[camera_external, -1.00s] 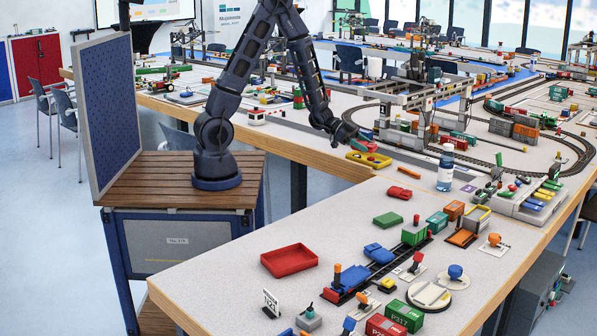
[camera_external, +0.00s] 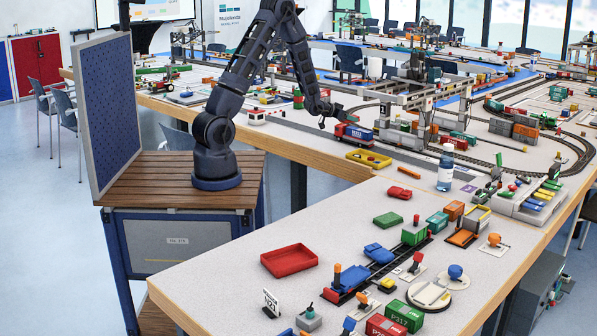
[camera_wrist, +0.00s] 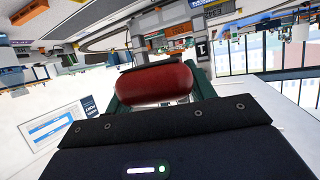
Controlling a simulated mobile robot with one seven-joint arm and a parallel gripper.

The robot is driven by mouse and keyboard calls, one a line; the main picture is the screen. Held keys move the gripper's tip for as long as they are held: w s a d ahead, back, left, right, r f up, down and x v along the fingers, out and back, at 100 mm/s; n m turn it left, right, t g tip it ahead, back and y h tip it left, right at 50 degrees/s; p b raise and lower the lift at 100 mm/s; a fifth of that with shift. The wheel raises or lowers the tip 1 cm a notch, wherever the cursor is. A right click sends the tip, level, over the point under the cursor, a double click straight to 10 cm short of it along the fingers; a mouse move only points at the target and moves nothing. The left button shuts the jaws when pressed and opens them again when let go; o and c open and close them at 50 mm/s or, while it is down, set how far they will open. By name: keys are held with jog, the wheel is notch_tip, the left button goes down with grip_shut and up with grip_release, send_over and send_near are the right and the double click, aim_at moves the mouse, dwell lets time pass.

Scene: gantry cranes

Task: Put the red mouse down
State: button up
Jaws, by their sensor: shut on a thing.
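The red mouse (camera_wrist: 155,83) is a smooth, rounded red body in the wrist view. It sits between the two dark green fingers of my gripper (camera_wrist: 158,88), which is shut on it. In the external view my gripper (camera_external: 328,112) is held above the far table, behind the yellow tray and beside a red and blue toy truck (camera_external: 354,133). The mouse is too small to make out surely there. The underside of the mouse is hidden in the wrist view.
A yellow tray (camera_external: 369,158) with small items lies at the far table's front edge. A grey gantry crane (camera_external: 410,95) stands to the right of my gripper. The near table holds a red tray (camera_external: 289,260) and toy train parts.

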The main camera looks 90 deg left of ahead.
jog(key=s+a+n+g+y, duration=0.1)
jog(key=s+a+n+y, duration=0.1)
jog(key=s+a, duration=0.35)
jog(key=s+a+n+g+y, duration=0.2)
jog(key=a, duration=0.6)
jog(key=r+n+g+y, duration=0.1)
jog(key=n+g+y, duration=0.2)
jog(key=n+g, duration=0.1)
send_over(306, 141)
notch_tip(306, 141, down, 20)
jog(key=shift+d+r, duration=0.1)
jog(key=shift+r, duration=0.1)
jog(key=shift+f, duration=0.1)
jog(key=o, duration=1)
jog(key=v, duration=1.2)
jog(key=shift+s+r, duration=0.15)
jog(key=shift+r, duration=0.2)
